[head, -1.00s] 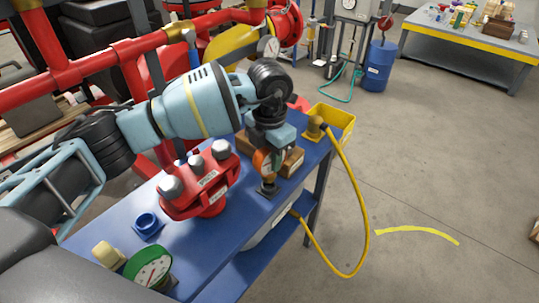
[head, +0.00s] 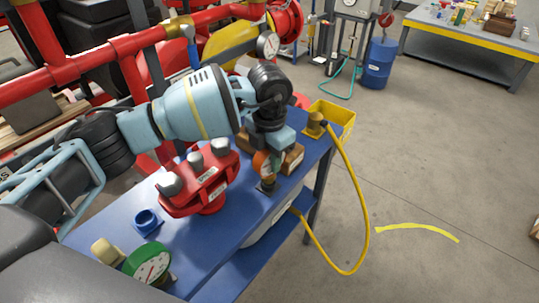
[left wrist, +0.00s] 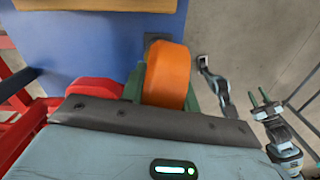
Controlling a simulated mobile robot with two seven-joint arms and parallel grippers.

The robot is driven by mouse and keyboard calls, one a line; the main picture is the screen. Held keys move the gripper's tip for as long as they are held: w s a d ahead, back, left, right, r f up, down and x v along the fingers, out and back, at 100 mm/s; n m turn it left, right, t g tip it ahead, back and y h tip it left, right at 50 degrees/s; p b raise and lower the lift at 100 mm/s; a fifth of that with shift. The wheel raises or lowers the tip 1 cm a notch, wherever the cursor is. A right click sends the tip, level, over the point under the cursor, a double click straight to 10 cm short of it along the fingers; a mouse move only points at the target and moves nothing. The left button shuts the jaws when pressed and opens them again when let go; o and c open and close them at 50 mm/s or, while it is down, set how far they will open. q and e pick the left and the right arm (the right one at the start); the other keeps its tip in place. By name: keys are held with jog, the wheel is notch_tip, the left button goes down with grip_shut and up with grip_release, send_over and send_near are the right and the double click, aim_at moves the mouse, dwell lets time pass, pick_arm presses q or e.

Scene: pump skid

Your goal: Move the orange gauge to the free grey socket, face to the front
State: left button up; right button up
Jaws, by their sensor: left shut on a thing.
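The orange gauge (head: 261,163) is held upright in my left gripper (head: 267,155), near the blue bench's far right end. In the left wrist view its orange side (left wrist: 168,75) shows between the green fingers (left wrist: 162,92). The dark grey socket (head: 267,189) is right under the gauge's stem; I cannot tell whether the stem is seated in it. The dial face is hidden in both views. My right gripper (left wrist: 259,98) shows only in the left wrist view, low at the right, with its fingers apart and nothing between them.
A red flanged casting (head: 200,183) stands just left of the gauge. A blue socket (head: 148,222) and a green gauge (head: 148,264) are nearer. A yellow bin (head: 335,116) and hose (head: 362,190) border the right end.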

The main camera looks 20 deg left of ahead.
pick_arm(q)
jog(key=shift+f, duration=0.75)
jog(key=shift+f, duration=0.2)
jog(key=o, duration=1.2)
jog(key=shift+r, duration=0.1)
notch_tip(320, 180, up, 8)
jog(key=shift+f, duration=0.15)
